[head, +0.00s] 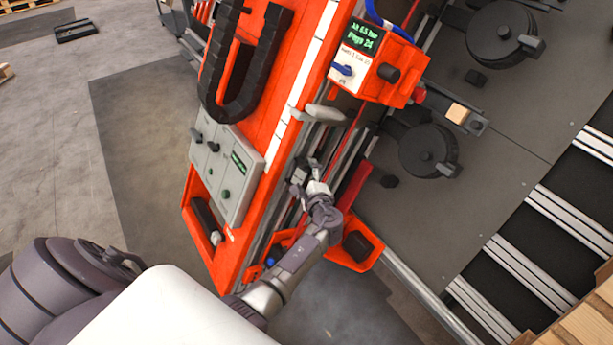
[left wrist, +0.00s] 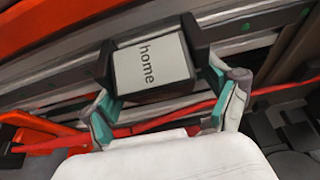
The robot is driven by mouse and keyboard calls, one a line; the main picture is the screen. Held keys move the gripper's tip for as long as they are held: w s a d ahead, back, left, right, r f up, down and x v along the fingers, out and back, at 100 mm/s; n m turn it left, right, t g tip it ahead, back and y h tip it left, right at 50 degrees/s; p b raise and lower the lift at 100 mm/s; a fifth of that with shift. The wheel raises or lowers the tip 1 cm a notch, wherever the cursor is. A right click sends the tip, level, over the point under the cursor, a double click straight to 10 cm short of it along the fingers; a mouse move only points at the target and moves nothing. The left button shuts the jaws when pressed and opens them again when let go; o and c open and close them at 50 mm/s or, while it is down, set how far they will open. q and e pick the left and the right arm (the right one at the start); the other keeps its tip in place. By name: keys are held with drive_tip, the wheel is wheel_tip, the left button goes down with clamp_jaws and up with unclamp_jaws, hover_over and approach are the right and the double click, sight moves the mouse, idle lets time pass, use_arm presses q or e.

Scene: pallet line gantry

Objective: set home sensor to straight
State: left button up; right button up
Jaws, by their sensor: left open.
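The home sensor (left wrist: 150,64) is a dark block with a pale face marked "home", on a metal rail (left wrist: 62,88) in the left wrist view. Its edges look roughly in line with the rail; I cannot tell a small twist. My left gripper (left wrist: 152,55) is open, with dark fingertips on either side of the block, very close to it. I cannot tell whether they touch it. In the head view the left gripper (head: 309,176) is at the rail beside the orange beam, where the sensor is small and partly hidden. My right gripper is not in view.
The orange beam (head: 262,105) carries a grey control panel (head: 226,165) and a black cable chain (head: 238,75). An orange box with a green display (head: 362,37) stands above the gripper. An orange bracket (head: 362,255) is close below right. Open floor (head: 130,130) lies left.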

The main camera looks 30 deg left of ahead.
use_arm(q)
drive_tip(key=c, duration=1.2)
drive_tip(key=shift+o, duration=0.3)
drive_tip(key=m+h+p, duration=0.1)
drive_tip(key=p, duration=0.1)
drive_tip(key=t+h+p, duration=0.1)
drive_tip(key=h+p, duration=0.1)
drive_tip(key=m+h+p, duration=0.1)
drive_tip(key=p, duration=0.2)
drive_tip(key=shift+s+d+r+m+h, duration=0.3)
drive_tip(key=shift+s+r, duration=0.05)
drive_tip(key=shift+d+f+m+t+h, duration=0.15)
drive_tip(key=shift+f+m+t+h, duration=0.15)
drive_tip(key=shift+t+h, duration=0.15)
drive_tip(key=o, duration=1.1)
drive_tip(key=shift+o, duration=0.2)
